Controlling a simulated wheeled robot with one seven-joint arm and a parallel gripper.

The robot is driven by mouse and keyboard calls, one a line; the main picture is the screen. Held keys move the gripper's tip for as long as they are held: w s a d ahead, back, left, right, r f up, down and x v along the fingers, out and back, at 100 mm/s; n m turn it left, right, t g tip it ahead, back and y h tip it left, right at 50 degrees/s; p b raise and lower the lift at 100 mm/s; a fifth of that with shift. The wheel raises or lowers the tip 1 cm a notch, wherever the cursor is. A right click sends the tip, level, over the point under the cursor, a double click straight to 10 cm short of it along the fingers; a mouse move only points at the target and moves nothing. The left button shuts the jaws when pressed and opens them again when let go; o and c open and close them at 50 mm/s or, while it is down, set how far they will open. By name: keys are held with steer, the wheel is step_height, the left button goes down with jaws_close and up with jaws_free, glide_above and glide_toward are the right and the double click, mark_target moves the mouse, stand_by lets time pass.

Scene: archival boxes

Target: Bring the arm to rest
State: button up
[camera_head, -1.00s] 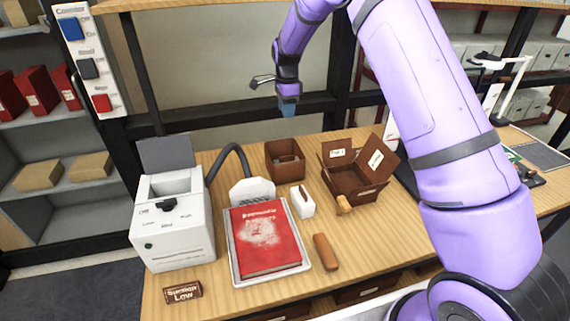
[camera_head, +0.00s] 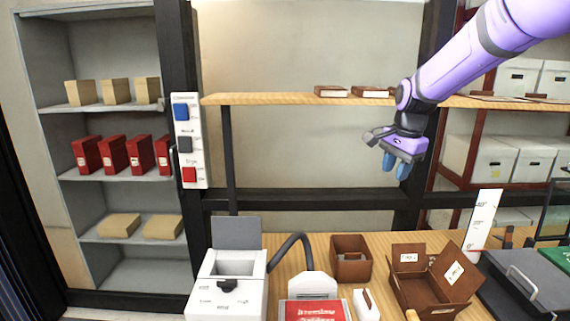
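My gripper (camera_head: 396,167) hangs in the air above the back of the wooden table (camera_head: 318,242), in front of the wall. Its two blue fingertips point down with a small gap between them, and nothing shows in the gap. My purple arm reaches in from the upper right. The gripper is clear of the table and of the things on it.
On the table stand a white machine (camera_head: 228,290) with a hose, a red book (camera_head: 316,311), a brown bin (camera_head: 351,259) and an open brown box (camera_head: 432,282). A wooden shelf (camera_head: 270,99) runs behind the gripper. Grey shelving (camera_head: 112,107) stands left.

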steer(key=s+d+r+n+t, duration=0.1)
steer(key=s+r+n, duration=0.25)
steer(key=s, duration=0.55)
steer(key=s+d+r+n+t, duration=0.1)
steer(key=s+r+n, duration=0.3)
steer(key=s, duration=0.6)
steer(key=s+d+f+n+t, duration=0.1)
steer(key=s+n, duration=0.3)
steer(key=s, duration=1.1)
steer(key=shift+s+f+t+h, duration=0.3)
steer(key=shift+f+h, duration=0.1)
steer(key=shift+f, duration=0.05)
